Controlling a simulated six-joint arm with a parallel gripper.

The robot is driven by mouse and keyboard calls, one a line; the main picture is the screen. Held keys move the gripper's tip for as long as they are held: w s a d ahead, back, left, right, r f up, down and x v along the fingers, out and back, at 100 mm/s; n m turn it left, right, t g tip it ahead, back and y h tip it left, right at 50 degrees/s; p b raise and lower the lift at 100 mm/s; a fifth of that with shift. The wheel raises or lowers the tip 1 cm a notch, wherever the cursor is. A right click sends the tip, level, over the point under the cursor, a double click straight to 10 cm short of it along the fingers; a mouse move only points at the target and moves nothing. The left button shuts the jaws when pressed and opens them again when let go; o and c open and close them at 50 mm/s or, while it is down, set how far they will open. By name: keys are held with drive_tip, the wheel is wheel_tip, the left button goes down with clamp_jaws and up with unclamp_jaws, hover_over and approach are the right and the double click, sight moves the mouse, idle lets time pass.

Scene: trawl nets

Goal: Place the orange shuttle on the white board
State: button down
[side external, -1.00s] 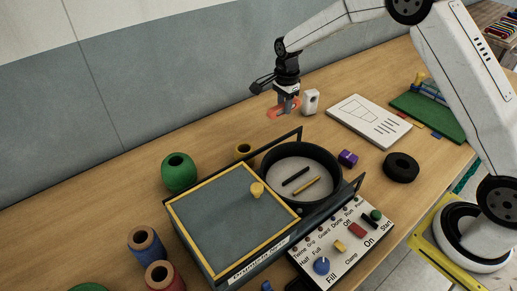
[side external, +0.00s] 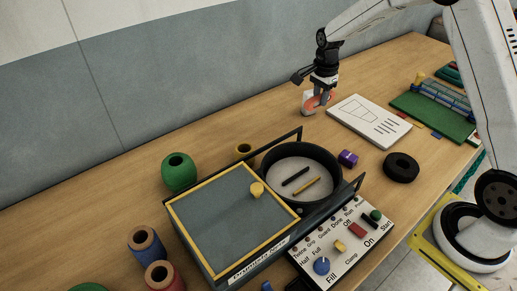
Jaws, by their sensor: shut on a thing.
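The orange shuttle (side external: 313,101) is in the jaws of my gripper (side external: 321,100), which is shut on it. The shuttle is held above the table at the back, left of the white board. The white board (side external: 350,127) lies flat on the table, with a line drawing and dark text lines on it. The gripper is apart from the board. The fingers hide part of the shuttle.
A small white block (side external: 306,103) stands behind the gripper, partly hidden. A green board (side external: 422,112) lies right of the white board. A black ring (side external: 401,165), a purple block (side external: 348,158) and a round black pan (side external: 279,169) are nearer the front.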

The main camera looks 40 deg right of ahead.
drive_tip(key=s+d+r, duration=0.2)
drive_tip(key=s+d, duration=0.5)
drive_tip(key=s, duration=0.2)
drive_tip(key=s+d+r, duration=0.1)
drive_tip(key=s+d, duration=0.5)
drive_tip(key=s, duration=0.4)
hover_over(370, 117)
drive_tip(key=s+a, duration=0.1)
drive_tip(key=f, duration=0.8)
drive_tip(key=shift+s+f, duration=0.1)
drive_tip(key=shift+s, duration=0.1)
drive_tip(key=shift+w+d+f, duration=0.25)
drive_tip(key=shift+w+f, duration=0.25)
drive_tip(key=shift+f, duration=0.1)
drive_tip(key=shift+w+d+f, duration=0.1)
drive_tip(key=shift+w+f, duration=0.05)
drive_tip(key=shift+f, duration=1.65)
drive_tip(key=shift+f, duration=0.1)
